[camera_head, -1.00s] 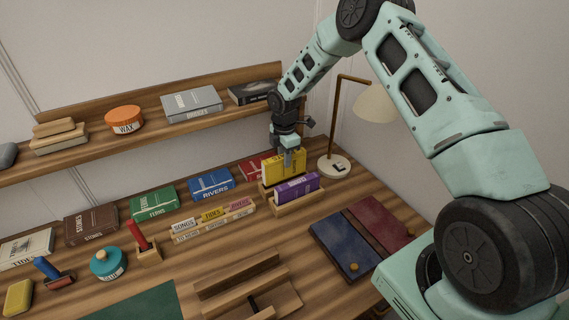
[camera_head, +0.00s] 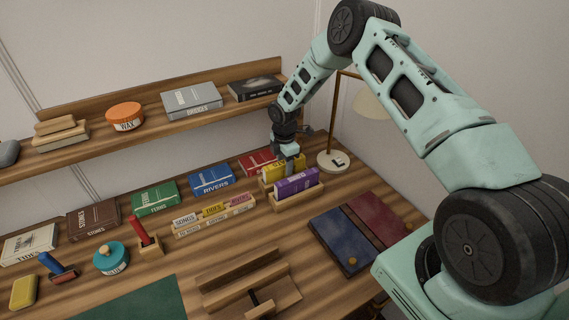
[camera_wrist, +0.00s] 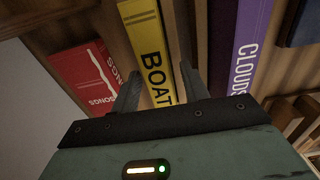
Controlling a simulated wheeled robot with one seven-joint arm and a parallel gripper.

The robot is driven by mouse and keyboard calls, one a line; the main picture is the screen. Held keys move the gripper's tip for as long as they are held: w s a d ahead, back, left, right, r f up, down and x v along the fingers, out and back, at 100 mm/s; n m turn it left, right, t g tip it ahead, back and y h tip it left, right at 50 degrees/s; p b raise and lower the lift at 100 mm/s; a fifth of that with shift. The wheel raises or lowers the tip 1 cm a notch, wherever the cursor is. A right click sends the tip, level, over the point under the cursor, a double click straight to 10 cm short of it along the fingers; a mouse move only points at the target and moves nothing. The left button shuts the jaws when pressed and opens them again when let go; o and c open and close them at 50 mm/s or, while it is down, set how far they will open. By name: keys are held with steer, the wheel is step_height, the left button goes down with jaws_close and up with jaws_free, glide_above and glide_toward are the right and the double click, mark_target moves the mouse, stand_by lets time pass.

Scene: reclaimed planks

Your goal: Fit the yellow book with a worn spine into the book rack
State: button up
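The yellow book (camera_head: 274,173) stands upright in the small wooden book rack (camera_head: 300,202), behind the purple book (camera_head: 296,183) in the head view. In the wrist view its worn yellow spine (camera_wrist: 146,42) reads "BOAT", the rest hidden by my gripper. The purple "CLOUDS" book (camera_wrist: 246,50) is to its right, with a dark gap between. My gripper (camera_head: 289,163) is above the rack. In the wrist view its fingers (camera_wrist: 160,68) straddle the yellow spine, slightly apart from it, so it looks open. The book's lower end is hidden.
A red book (camera_head: 257,162) lies just left of the rack. A lamp (camera_head: 333,160) stands close behind right.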

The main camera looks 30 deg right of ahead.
steer(key=r+b, duration=0.1)
steer(key=r, duration=0.3)
steer(key=r+b, duration=0.1)
steer(key=r, duration=0.3)
steer(key=shift+a, duration=0.2)
steer(key=s+a+r+m, duration=0.2)
steer(key=s+a+r, duration=0.4)
steer(key=a, duration=0.2)
steer(key=s+a+r+m, duration=0.1)
steer(key=s+a+r, duration=0.55)
steer(key=a, duration=0.25)
steer(key=s+a+r+m, duration=0.1)
steer(key=s+r+m, duration=0.1)
steer(key=s, duration=0.7)
steer(key=s+a+r+m, duration=0.2)
steer(key=s+r+m, duration=0.1)
steer(key=s, duration=0.6)
steer(key=s+a+r+m, duration=0.2)
steer(key=s, duration=0.8)
steer(key=shift+r+y, duration=0.2)
steer(key=shift+y, duration=0.1)
